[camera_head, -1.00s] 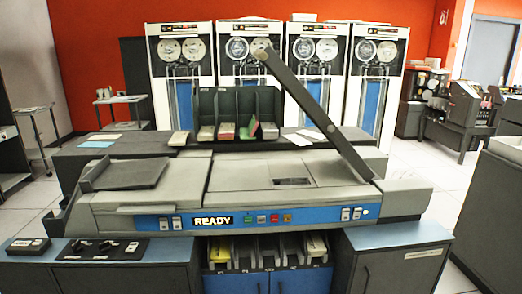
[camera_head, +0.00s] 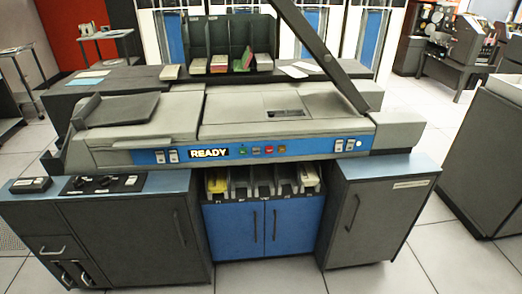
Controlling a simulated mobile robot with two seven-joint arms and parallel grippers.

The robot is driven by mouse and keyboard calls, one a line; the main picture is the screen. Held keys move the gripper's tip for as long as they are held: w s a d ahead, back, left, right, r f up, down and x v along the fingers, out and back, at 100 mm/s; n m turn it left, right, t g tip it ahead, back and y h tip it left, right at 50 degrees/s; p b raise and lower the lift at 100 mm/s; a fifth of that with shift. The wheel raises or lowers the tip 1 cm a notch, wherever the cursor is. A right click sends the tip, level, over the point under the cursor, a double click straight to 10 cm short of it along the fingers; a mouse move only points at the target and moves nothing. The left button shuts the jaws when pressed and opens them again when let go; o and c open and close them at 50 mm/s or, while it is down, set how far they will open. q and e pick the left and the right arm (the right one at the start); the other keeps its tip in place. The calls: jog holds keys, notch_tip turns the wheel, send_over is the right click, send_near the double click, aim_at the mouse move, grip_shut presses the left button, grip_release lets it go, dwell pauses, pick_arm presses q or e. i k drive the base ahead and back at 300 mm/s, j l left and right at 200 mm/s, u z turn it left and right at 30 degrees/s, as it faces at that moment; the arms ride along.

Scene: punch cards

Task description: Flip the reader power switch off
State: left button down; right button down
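The card reader (camera_head: 250,120) stands ahead of me, a long grey machine with a blue front panel. White rocker switches (camera_head: 167,156) sit left of the sign, and another set of white switches (camera_head: 345,145) sits at the panel's right end. Small coloured buttons (camera_head: 262,150) are in the middle. Which switch is the power switch, and its position, I cannot tell at this size. Neither of my grippers is in view.
Grey cabinets (camera_head: 125,240) and blue doors (camera_head: 262,230) stand below the reader. A control box (camera_head: 31,185) and a knob panel (camera_head: 103,184) lie on the left top. A raised dark bar (camera_head: 318,50) slants over the reader. A grey cabinet (camera_head: 480,150) stands at right. Floor shows in front.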

aim_at(350, 145)
jog(key=i+l, duration=0.1)
jog(key=i, duration=0.2)
jog(key=i+l, duration=0.15)
jog(key=i+j, duration=0.1)
jog(key=i, duration=0.6)
